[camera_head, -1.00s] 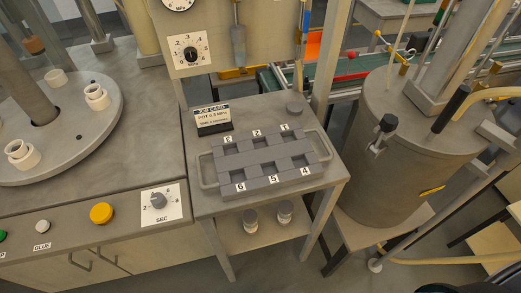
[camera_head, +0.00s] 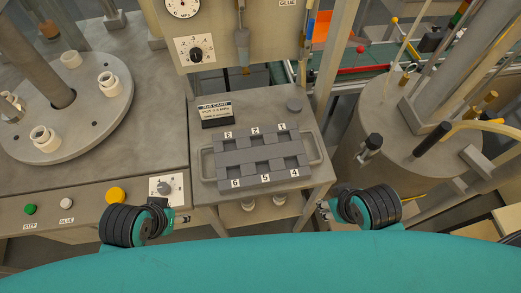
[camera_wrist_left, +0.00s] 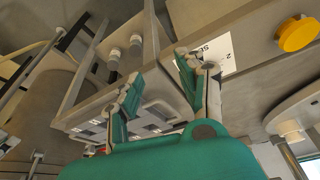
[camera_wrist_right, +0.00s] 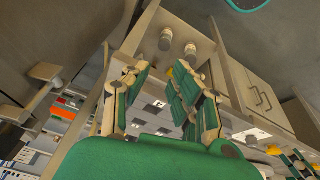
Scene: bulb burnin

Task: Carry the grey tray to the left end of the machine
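The grey tray (camera_head: 254,155) lies flat on a small side table. It has square pockets numbered 1 to 6 and a loop handle at each end, the left handle (camera_head: 207,164) and the right handle (camera_head: 318,148). My left gripper (camera_head: 186,218) is in front of and below the tray's left end, apart from it. My right gripper (camera_head: 323,209) is in front of and below the right end, also apart. In the left wrist view the left fingers (camera_wrist_left: 158,72) are spread and empty. In the right wrist view the right fingers (camera_wrist_right: 162,76) are spread and empty.
The machine counter (camera_head: 145,160) with a round turntable (camera_head: 95,120) and buttons stands left. A large pot (camera_head: 385,150) stands close on the right. Jars are on the shelf below.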

